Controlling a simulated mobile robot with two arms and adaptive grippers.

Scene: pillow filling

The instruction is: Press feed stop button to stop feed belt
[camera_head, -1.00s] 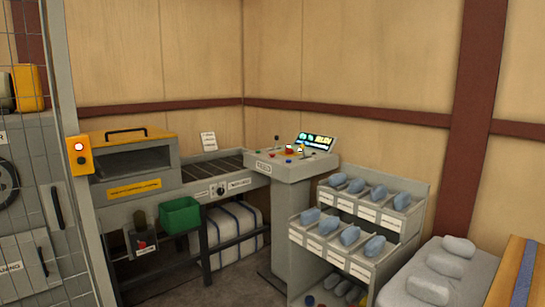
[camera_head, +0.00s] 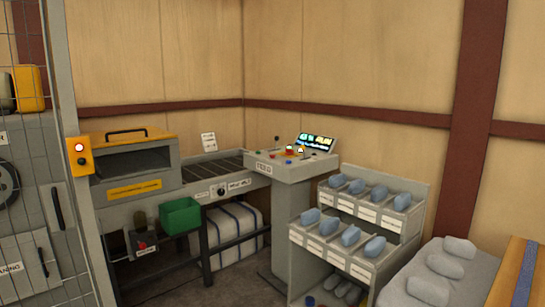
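A grey control console (camera_head: 293,169) stands in the corner at the right end of the feed belt. Its sloped top carries several small coloured buttons, among them a larger red button (camera_head: 290,150), and a lit display (camera_head: 315,141) at the back. The labels are too small to read, so I cannot tell which button is the feed stop. The dark feed belt (camera_head: 215,167) runs from a grey and yellow machine (camera_head: 135,164) to the console. I cannot tell whether it moves. Neither of my grippers is in view.
A grey rack (camera_head: 388,244) with bins of blue-grey pieces stands right of the console. A pale surface with grey pillows (camera_head: 446,266) is at the lower right. A green bin (camera_head: 181,216) hangs in front of the machine. A mesh guard (camera_head: 40,130) stands at the left.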

